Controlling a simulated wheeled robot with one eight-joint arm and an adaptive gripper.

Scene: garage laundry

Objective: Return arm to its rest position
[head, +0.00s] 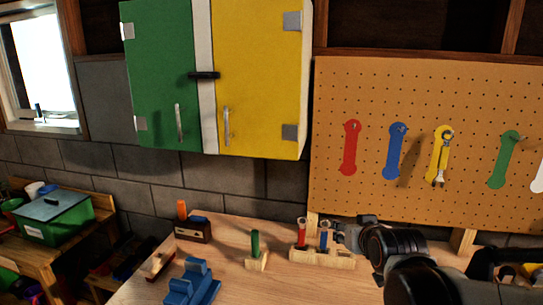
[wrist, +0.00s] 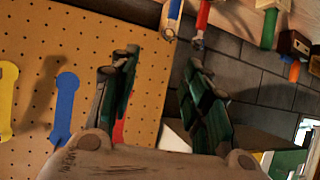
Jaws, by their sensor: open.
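My arm reaches in from the lower right of the head view. My gripper (head: 340,230) is beside the right end of a small wooden rack (head: 335,260) on the bench. In the wrist view my gripper (wrist: 165,65) has its two green-padded fingers spread wide, with nothing between them but the pegboard and grey wall behind. The rack holds a red-handled tool (head: 301,233) and a blue-handled one (head: 324,240), both upright. The red one also shows in the wrist view (wrist: 202,18), beyond the fingertips; whether the gripper touches anything is unclear.
A pegboard (head: 375,95) with coloured outlines rises behind the bench; a tool hangs on the yellow outline (head: 438,150). A green-and-yellow cabinet (head: 262,85) hangs left of it. A green peg block (head: 255,252), a dark box (head: 193,231) and a blue clamp-like object (head: 190,287) stand left.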

